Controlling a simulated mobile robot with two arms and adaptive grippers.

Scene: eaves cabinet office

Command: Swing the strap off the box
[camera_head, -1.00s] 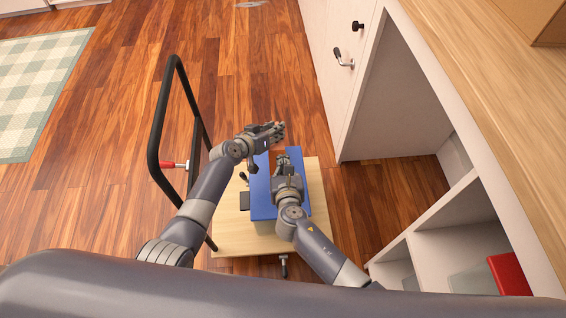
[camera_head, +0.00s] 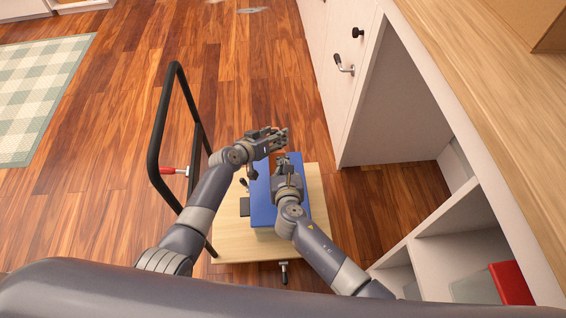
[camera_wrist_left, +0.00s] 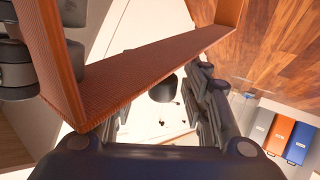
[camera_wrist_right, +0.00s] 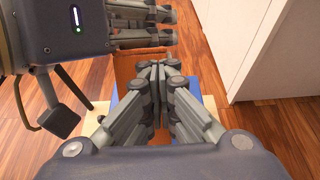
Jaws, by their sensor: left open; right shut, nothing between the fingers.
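The blue box (camera_head: 262,208) lies on a light wooden platform (camera_head: 235,244). The orange-brown strap (camera_wrist_left: 150,67) shows large in the left wrist view as a bent band across the front of my left gripper. Part of it shows behind the right fingertips in the right wrist view (camera_wrist_right: 126,70). My left gripper (camera_head: 282,138) is open above the box's far end; I cannot tell whether it touches the strap. My right gripper (camera_head: 282,160) is shut and empty over the box, close beside the left one. The arms and grippers hide much of the strap and box top.
A black tube handle (camera_head: 155,125) with a red-gripped lever (camera_head: 170,170) stands at the platform's left. A white cabinet (camera_head: 345,100) with open shelves stands to the right, holding a red item (camera_head: 511,284). Open wooden floor (camera_head: 240,60) lies beyond the platform.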

